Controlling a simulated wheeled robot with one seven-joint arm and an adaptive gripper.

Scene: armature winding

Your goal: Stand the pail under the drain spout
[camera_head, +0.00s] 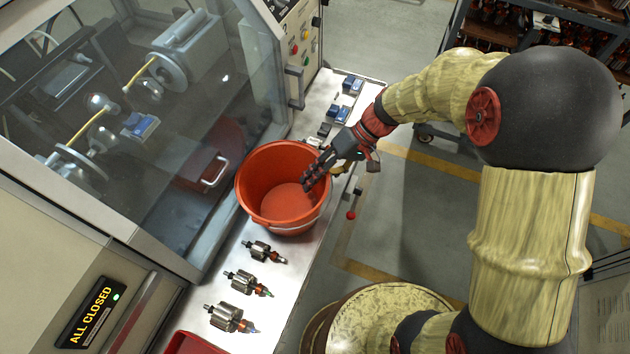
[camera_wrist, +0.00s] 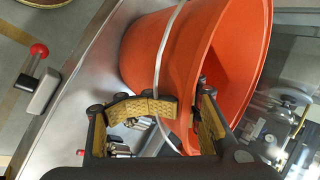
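The pail (camera_head: 283,170) is an orange-red bucket standing upright on the steel bench, in front of the glass-fronted machine. Its inside looks empty, and its thin metal bail hangs down the near side. The pail fills the middle of the wrist view (camera_wrist: 160,50), with the bail crossing it. My gripper (camera_head: 308,175) is at the pail's right rim. In the wrist view my gripper (camera_wrist: 186,108) has its yellow-padded fingers apart, near the rim and bail. Whether they touch the wall is unclear. I cannot make out a drain spout in either view.
Several armatures (camera_head: 240,282) lie on the bench (camera_head: 285,300) below the pail. Blue blocks (camera_head: 347,88) lie at its far end. A red-knobbed lever (camera_head: 351,214) is at the bench's right edge. A red tray (camera_head: 192,344) is at the bottom. An "ALL CLOSED" sign (camera_head: 92,312) is lit.

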